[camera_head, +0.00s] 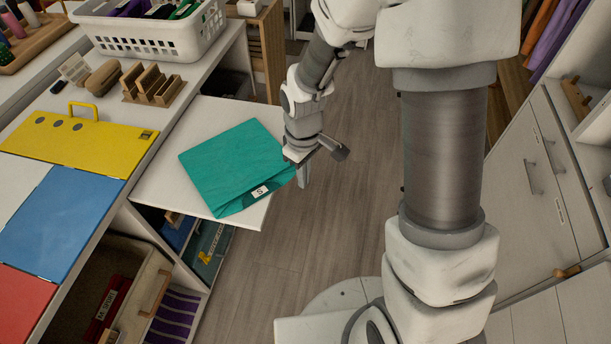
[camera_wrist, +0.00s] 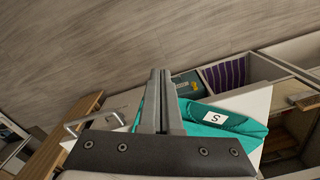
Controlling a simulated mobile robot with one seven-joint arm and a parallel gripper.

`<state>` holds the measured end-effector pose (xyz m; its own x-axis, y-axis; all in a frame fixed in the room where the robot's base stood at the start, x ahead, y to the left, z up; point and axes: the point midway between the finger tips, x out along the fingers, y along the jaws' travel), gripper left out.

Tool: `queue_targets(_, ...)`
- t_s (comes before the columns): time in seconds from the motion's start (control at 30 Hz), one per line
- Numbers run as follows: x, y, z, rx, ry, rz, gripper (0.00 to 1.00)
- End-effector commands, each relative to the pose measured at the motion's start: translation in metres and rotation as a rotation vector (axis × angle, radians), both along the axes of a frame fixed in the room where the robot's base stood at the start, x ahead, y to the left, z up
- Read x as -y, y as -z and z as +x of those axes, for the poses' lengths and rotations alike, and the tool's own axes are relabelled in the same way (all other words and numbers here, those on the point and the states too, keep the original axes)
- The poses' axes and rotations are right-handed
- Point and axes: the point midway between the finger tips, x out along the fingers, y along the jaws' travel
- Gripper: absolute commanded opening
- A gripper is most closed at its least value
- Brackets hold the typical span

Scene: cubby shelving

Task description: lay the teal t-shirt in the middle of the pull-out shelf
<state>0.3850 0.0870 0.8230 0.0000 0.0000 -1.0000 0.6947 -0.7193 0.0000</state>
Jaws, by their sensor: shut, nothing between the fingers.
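The teal t-shirt (camera_head: 235,165) lies folded flat on the white pull-out shelf (camera_head: 165,185), towards the shelf's right side in the head view. A white label with an S is on its near edge. In the wrist view the t-shirt (camera_wrist: 235,125) shows to the right of the fingers, partly hidden by my gripper. My gripper (camera_head: 304,180) is shut and empty, beside the right end of the t-shirt. In the head view its fingers point down past the shelf's edge. I cannot tell whether they touch the cloth.
A white basket (camera_head: 160,35) and wooden racks (camera_head: 152,83) stand on the counter behind the shelf. Yellow, blue and red panels (camera_head: 75,140) lie at left. Open cubbies (camera_head: 110,290) are below. The floor (camera_head: 330,215) right of the shelf is clear. White drawers (camera_head: 540,170) stand at far right.

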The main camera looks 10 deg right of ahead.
Motion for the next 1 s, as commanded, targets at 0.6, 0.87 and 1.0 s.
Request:
queue_targets(0.6, -0.024, 0.000, 0.025, 0.001, -0.001, 0.001, 0.00)
queue_targets(0.87, -0.023, 0.000, 0.025, 0.000, 0.000, 0.000, 0.00)
queue_targets(1.0, -0.023, 0.000, 0.025, 0.000, 0.000, 0.000, 0.00)
